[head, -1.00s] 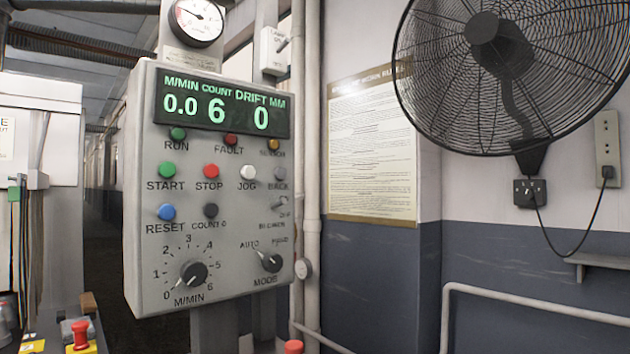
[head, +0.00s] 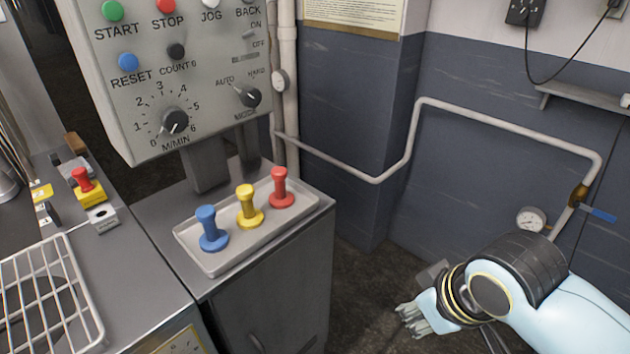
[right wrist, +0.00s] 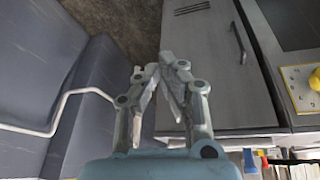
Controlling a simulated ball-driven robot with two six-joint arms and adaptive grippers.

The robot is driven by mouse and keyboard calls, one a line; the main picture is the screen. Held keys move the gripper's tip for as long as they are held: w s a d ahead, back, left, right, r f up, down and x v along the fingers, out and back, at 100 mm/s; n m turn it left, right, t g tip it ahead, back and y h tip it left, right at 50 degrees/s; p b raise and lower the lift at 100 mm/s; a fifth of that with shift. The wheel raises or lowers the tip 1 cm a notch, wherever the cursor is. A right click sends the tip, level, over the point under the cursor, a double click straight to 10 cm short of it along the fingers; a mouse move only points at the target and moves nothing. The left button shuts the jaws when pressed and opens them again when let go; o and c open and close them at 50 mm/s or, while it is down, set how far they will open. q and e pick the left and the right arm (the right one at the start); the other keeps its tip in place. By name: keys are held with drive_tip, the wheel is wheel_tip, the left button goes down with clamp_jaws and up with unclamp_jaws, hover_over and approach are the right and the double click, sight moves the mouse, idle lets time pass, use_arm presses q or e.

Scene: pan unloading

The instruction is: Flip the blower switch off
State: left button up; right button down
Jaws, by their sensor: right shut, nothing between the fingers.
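The grey control panel (head: 110,70) stands at the upper left of the head view, its top cut off. A small toggle switch (head: 250,34) sits at its right edge beside ON and OFF marks, above a small label that looks like BLOWER. The lever's position is too small to tell. My right gripper (head: 412,319) is low on the right, well below and to the right of the panel, touching nothing. In the right wrist view its fingers (right wrist: 163,68) are shut and empty. My left gripper is out of view.
A tray (head: 222,262) with blue, yellow and red pegs stands on the cabinet below the panel. A wire rack (head: 45,300) and a red emergency button (head: 84,182) are at left. A pipe (head: 500,120) with a gauge (head: 531,219) runs along the wall.

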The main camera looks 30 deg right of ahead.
drive_tip(key=w+a+r+t+y+p, duration=0.1)
drive_tip(key=w+a+r+t, duration=0.1)
drive_tip(key=w+r, duration=0.4)
drive_tip(key=w+a+r+t+y+p, duration=0.1)
drive_tip(key=w+r+t, duration=0.15)
drive_tip(key=r, duration=0.55)
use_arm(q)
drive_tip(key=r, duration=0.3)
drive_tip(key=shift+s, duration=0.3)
use_arm(e)
drive_tip(key=t+y, duration=0.3)
drive_tip(key=t, duration=0.6)
approach(250, 34)
drive_tip(key=shift+g, duration=0.25)
drive_tip(key=d+r, duration=0.1)
drive_tip(key=r, duration=0.1)
drive_tip(key=s+d+r, duration=0.1)
drive_tip(key=shift+s+d+r, duration=0.1)
drive_tip(key=shift+d+r, duration=0.1)
drive_tip(key=shift+r, duration=0.2)
drive_tip(key=p+x, duration=0.1)
drive_tip(key=x, duration=0.9)
drive_tip(key=shift+a+p, duration=0.1)
drive_tip(key=shift+p, duration=0.3)
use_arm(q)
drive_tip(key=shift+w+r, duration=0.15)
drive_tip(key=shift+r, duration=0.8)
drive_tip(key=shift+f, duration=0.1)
use_arm(e)
drive_tip(key=shift+s, duration=0.1)
